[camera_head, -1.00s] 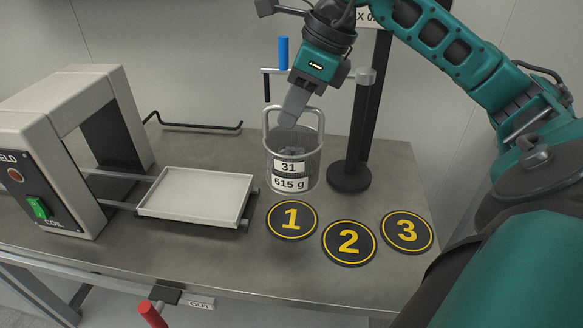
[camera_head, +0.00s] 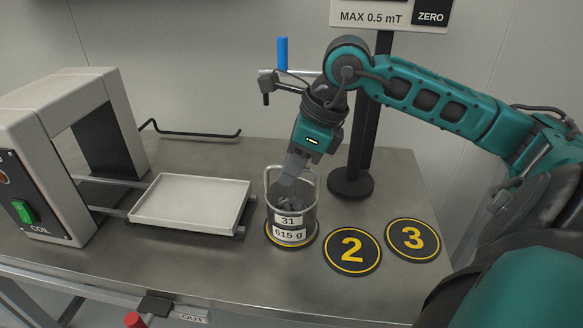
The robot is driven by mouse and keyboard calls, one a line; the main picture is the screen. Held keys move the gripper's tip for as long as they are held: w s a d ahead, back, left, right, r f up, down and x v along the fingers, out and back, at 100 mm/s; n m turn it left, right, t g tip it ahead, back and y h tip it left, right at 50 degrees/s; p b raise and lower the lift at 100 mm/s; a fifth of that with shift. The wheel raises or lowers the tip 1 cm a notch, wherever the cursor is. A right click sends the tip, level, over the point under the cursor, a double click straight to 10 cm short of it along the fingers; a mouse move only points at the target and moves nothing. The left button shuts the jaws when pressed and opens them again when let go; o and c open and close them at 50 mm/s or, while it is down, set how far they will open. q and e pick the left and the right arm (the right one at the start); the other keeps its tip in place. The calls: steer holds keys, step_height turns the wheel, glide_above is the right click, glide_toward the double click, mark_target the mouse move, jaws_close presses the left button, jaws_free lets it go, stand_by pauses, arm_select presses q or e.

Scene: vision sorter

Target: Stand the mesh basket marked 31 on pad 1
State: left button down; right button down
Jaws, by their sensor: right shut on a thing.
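The mesh basket marked 31 (camera_head: 306,216), with a 615 g label and grey lumps inside, is upright over pad 1 (camera_head: 315,239). It hides the number and most of that pad; only part of the dark edge and yellow ring shows around its base. The basket looks to be down on the pad, but I cannot tell for sure whether it bears on it. My right gripper (camera_head: 287,182) reaches down from above and is shut on the basket at its raised handle. The exact grip spot is partly hidden. My left gripper is not in view.
Pad 2 (camera_head: 352,268) and pad 3 (camera_head: 413,256) lie bare to the right. An empty white tray (camera_head: 190,204) and the coil machine (camera_head: 48,112) stand left. A black post on a round base (camera_head: 351,184) stands close behind the basket, with a blue-handled bar (camera_head: 282,54).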

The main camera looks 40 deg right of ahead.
steer(key=shift+f, duration=0.1)
steer(key=c, duration=1.1)
jaws_free()
steer(key=shift+r, duration=0.2)
steer(key=shift+s+d+r, duration=0.1)
steer(key=shift+d+r, duration=0.05)
steer(key=shift+r, duration=0.1)
steer(key=v, duration=1.1)
steer(key=shift+s+r+b, duration=0.15)
steer(key=shift+b, duration=0.2)
